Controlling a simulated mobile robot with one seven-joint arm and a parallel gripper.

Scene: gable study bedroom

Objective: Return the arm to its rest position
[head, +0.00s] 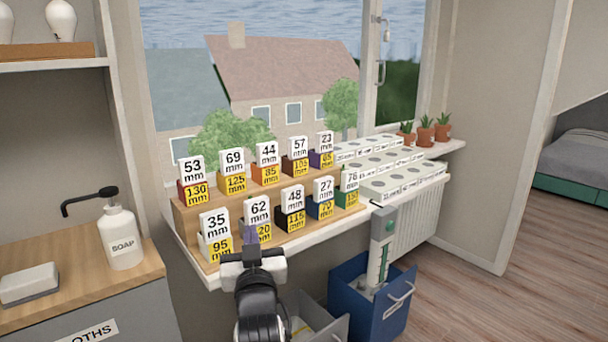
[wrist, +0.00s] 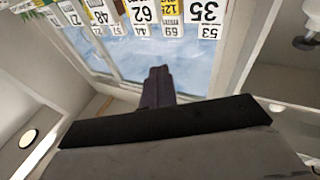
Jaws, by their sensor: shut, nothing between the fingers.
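My gripper (head: 250,240) is at the lower middle of the head view, in front of the window sill's front edge. It is shut and empty. Its closed dark fingers also show in the wrist view (wrist: 158,85), pointing toward the window. Behind it on the sill stand numbered cards in small coloured blocks, in two stepped rows. The white 62 card (head: 257,210) is just behind my fingers, and its block is partly hidden by them. The 35 card (head: 214,223) stands to the left. I cannot tell whether the fingers touch any block.
White boxes with round openings (head: 395,180) and potted plants (head: 425,132) fill the sill's right side. A blue bin (head: 345,305) and a grey open box (head: 325,328) stand below. A soap bottle (head: 122,238) is on the left counter (head: 85,260). The wooden floor (head: 500,300) at right is clear.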

